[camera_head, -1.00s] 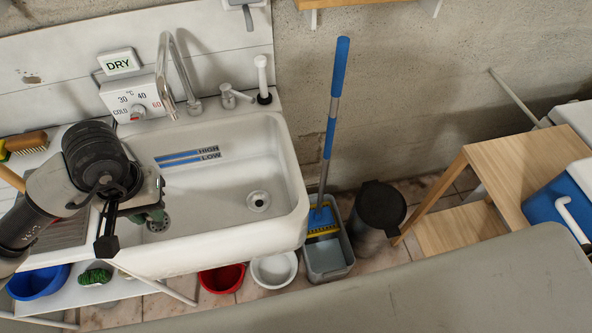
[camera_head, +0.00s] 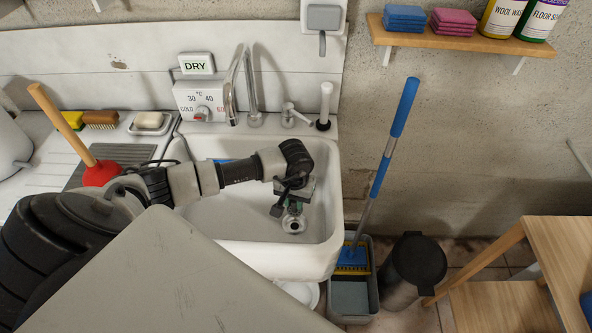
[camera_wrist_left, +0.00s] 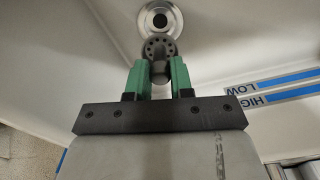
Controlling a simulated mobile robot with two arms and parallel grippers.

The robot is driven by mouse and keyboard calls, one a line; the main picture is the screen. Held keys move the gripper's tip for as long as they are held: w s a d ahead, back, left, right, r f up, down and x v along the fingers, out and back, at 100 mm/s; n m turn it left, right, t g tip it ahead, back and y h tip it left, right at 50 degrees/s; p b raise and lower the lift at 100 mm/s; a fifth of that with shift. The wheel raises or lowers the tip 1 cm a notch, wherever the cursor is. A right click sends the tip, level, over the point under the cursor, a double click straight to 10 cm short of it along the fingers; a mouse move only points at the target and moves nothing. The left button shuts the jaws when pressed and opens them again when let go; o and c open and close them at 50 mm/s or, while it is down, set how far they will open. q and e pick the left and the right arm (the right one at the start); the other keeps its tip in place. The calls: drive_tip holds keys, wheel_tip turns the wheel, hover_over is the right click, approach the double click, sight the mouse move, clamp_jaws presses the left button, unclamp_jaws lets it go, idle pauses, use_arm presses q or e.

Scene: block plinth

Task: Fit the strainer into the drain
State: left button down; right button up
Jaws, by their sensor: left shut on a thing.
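My left gripper (camera_head: 288,204) reaches over the white sink (camera_head: 325,165), above its right part. In the left wrist view, its green fingers (camera_wrist_left: 158,74) are shut on the strainer (camera_wrist_left: 159,50), a small grey round piece with holes. The drain (camera_wrist_left: 158,17) is a round metal ring with a dark centre, just beyond the strainer in that view. In the head view the drain (camera_head: 293,225) lies in the basin floor just below the gripper. The strainer looks apart from the drain and held above it, though the height of the gap is unclear. My right gripper is not in view.
A red plunger (camera_head: 101,173) stands on the drainboard. A blue-handled brush (camera_head: 385,155) leans in a grey bucket (camera_head: 352,295) right of the sink. A dark bin (camera_head: 415,262) stands beside it.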

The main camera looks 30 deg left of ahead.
sight(295, 209)
use_arm(q)
drive_tip(key=shift+f, duration=0.35)
drive_tip(key=shift+f+b, duration=1.1)
drive_tip(key=shift+f, duration=0.35)
drive_tip(key=shift+f+b, duration=0.7)
drive_tip(key=shift+f, duration=0.5)
drive_tip(key=shift+r, duration=0.15)
drive_tip(key=shift+b, duration=0.45)
drive_tip(key=shift+f+b, duration=1.45)
drive_tip(key=shift+b, duration=0.15)
